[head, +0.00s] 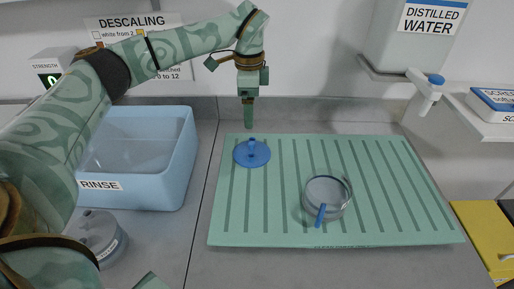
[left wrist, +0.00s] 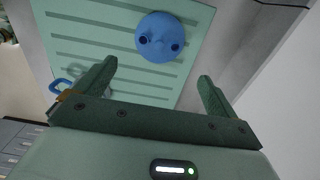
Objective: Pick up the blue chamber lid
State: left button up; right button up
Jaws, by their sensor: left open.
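The blue chamber lid (head: 252,153) is a round disc with a small knob on top. It lies near the back left corner of the green ribbed drying mat (head: 340,239). The lid also shows in the left wrist view (left wrist: 160,37), ahead of the fingers. My left gripper (head: 248,125) points down above and just behind the lid in the head view, apart from it. In the left wrist view its two fingers (left wrist: 155,80) are spread with nothing between them. My right gripper is not in view.
A clear round chamber (head: 326,193) with a blue handle stands mid-mat. The blue rinse tub (head: 180,165) is left of the mat, with a grey round container (head: 98,236) in front. A distilled water tank (head: 418,45) with a tap overhangs the back right. The mat's right part is clear.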

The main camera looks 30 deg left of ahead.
pick_arm(q)
jog(key=b, duration=0.2)
send_over(251, 143)
notch_tip(251, 143, down, 8)
jog(key=shift+w+a+r, duration=0.1)
jog(key=shift+r, duration=0.1)
jog(key=shift+f, duration=0.35)
notch_tip(251, 143, down, 5)
jog(key=shift+b, duration=0.75)
jog(key=shift+r, duration=0.1)
jog(key=shift+c, duration=0.9)
jog(key=c, duration=0.9)
jog(key=shift+c, duration=0.2)
